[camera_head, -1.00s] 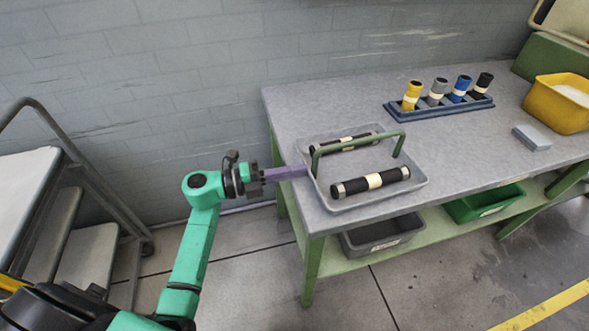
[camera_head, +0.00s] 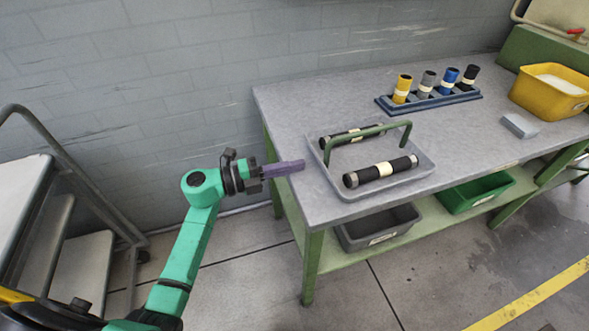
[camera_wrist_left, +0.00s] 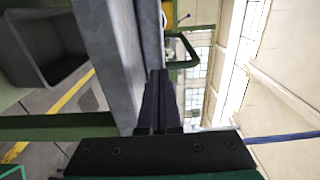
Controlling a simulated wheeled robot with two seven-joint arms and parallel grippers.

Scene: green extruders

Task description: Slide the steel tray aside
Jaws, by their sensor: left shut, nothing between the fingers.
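The grey steel tray (camera_head: 365,156) sits on the bench top near its left end. It has a green arched handle (camera_head: 370,133) and holds two black rollers with cream bands, a front one (camera_head: 382,172) and a back one (camera_head: 338,140). My left gripper (camera_head: 303,166) is shut and empty, pointing right at the tray's left side, with a small gap showing between its tips and the tray wall. In the left wrist view the shut fingers (camera_wrist_left: 156,100) point along the bench, and a green bar, likely the handle (camera_wrist_left: 184,65), shows ahead. My right gripper is out of view.
The bench top (camera_head: 290,105) is clear right of the tray. Behind stands a blue rack (camera_head: 430,103) with several coloured cylinders. A yellow bin (camera_head: 545,100) and a small grey block (camera_head: 520,126) are further right. Grey (camera_head: 375,235) and green (camera_head: 470,198) bins sit on the lower shelf.

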